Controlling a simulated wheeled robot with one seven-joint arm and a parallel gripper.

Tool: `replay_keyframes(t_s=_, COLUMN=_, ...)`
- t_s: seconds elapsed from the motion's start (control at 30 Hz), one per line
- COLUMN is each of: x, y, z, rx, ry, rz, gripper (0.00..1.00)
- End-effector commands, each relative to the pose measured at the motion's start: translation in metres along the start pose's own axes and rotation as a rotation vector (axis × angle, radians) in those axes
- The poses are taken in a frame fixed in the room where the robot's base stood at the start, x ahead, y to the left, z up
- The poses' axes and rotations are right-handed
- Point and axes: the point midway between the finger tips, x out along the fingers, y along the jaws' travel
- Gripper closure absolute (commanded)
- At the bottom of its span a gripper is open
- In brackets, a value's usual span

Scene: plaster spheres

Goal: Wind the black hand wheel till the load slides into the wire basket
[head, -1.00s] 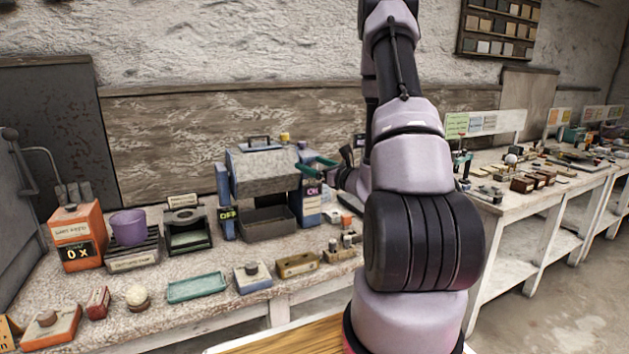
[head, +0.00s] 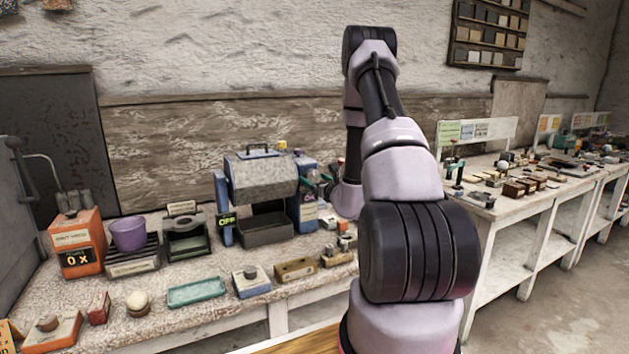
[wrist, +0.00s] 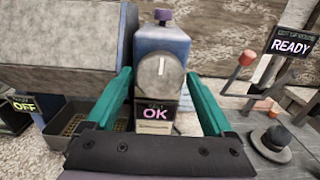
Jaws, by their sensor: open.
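I make out no black hand wheel for certain. A blue box (wrist: 160,48) carries a round grey dial (wrist: 158,78) with a white line, above a display reading OK (wrist: 155,113). My gripper (wrist: 158,75) is open, its green fingers on either side of the dial with gaps showing. In the head view my gripper (head: 318,184) is at the right end of a grey drum machine (head: 262,176), partly hidden by my arm. A dark tray (head: 266,232) sits under the drum. Its floor looks grid-like in the wrist view (wrist: 72,124); I cannot tell if it is the wire basket.
A display reading OFF (head: 227,221) is on the machine's left side. An orange box (head: 77,243), a purple cup (head: 128,233) and a teal tray (head: 196,291) stand on the bench to the left.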

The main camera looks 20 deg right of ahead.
Motion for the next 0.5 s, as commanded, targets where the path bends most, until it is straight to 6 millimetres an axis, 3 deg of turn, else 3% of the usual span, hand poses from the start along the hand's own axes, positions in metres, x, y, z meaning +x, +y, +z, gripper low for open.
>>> replay_keyframes(t_s=0.33, x=0.0052, y=0.0002, z=0.0002, rx=-0.001, ry=0.0, rz=0.001, gripper=0.13)
replay_keyframes(t_s=0.37, x=0.0052, y=0.0002, z=0.0002, rx=-0.001, ry=0.0, rz=0.001, gripper=0.21)
replay_keyframes(t_s=0.5, x=0.005, y=0.0001, z=0.0002, rx=-0.001, ry=0.0, rz=0.001, gripper=0.74)
